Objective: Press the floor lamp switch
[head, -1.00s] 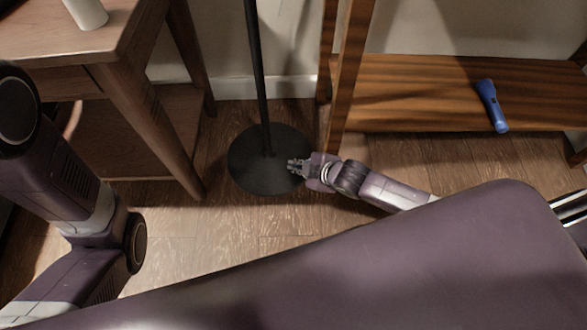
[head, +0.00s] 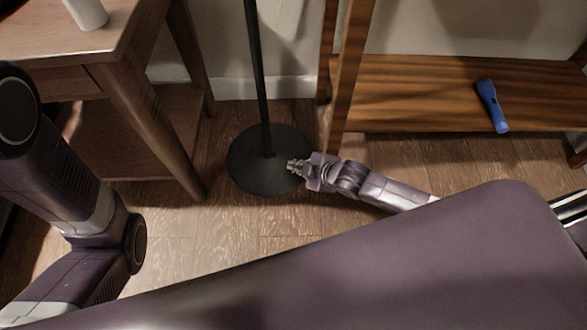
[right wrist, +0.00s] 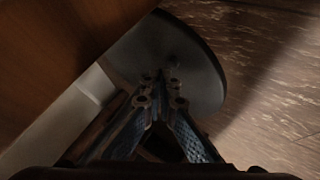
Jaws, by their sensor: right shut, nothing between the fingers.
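The floor lamp shows as a dark pole (head: 257,75) rising from a round black base (head: 262,178) on the floor. Its top is out of view. My right gripper (head: 293,166) is shut and empty, low over the right edge of the base. In the right wrist view, the closed fingertips (right wrist: 163,78) overlap the dark base (right wrist: 205,75), and a small bump (right wrist: 173,55) shows on the base just beyond them. I cannot tell whether the fingertips touch the base. My left gripper is not in view; only part of my left arm shows.
A wooden side table (head: 125,60) stands left of the lamp, with a white object (head: 87,12) on top. A wooden shelf (head: 420,85) stands to the right, its post close to my right gripper. A blue flashlight (head: 492,105) lies on the shelf. The floor in front is open.

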